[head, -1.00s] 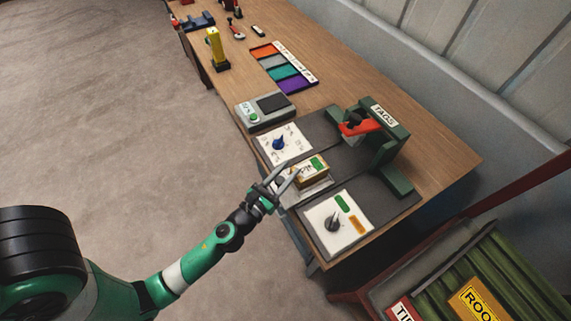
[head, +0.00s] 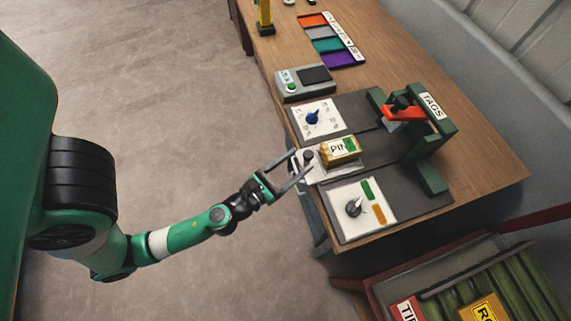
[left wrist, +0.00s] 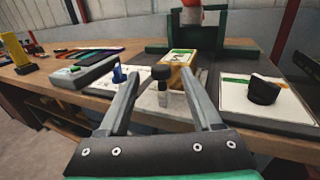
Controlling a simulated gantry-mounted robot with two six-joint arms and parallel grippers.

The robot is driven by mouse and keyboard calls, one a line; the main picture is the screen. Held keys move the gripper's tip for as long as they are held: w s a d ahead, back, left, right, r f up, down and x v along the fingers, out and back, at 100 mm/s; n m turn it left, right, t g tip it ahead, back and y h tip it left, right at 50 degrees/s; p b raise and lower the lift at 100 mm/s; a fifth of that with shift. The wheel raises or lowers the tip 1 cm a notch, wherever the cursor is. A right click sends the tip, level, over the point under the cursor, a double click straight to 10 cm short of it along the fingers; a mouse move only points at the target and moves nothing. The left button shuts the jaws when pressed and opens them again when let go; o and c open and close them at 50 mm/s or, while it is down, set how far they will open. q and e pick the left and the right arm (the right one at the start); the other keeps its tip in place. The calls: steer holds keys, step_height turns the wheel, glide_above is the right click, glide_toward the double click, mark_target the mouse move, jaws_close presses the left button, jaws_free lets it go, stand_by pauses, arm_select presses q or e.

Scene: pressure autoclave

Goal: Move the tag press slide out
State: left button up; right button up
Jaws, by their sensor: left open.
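The tag press (head: 436,165) is a dark green frame with a red lever (head: 403,114) and a "TAGS" label. Its pale slide plate (head: 322,174) sits at the near side, between two dial panels, with a dark-capped knob (head: 308,157) at its front end. A gold block (head: 341,151) with a white and green top lies on the slide. My left gripper (head: 300,164) is open at the slide's front end. In the left wrist view the knob (left wrist: 162,74) shows between the two spread fingers, with gaps on both sides. My right gripper is not in view.
A blue-knob dial panel (head: 317,119) and a black-knob dial panel (head: 360,209) flank the slide. A grey box with a green button (head: 304,83) and a coloured tray (head: 331,45) stand farther back. A crate of green items (head: 510,275) is at lower right. Floor left of the table is clear.

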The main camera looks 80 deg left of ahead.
arm_select(q)
steer(key=v, duration=0.4)
steer(key=shift+s+b, duration=0.25)
steer(key=shift+b, duration=0.15)
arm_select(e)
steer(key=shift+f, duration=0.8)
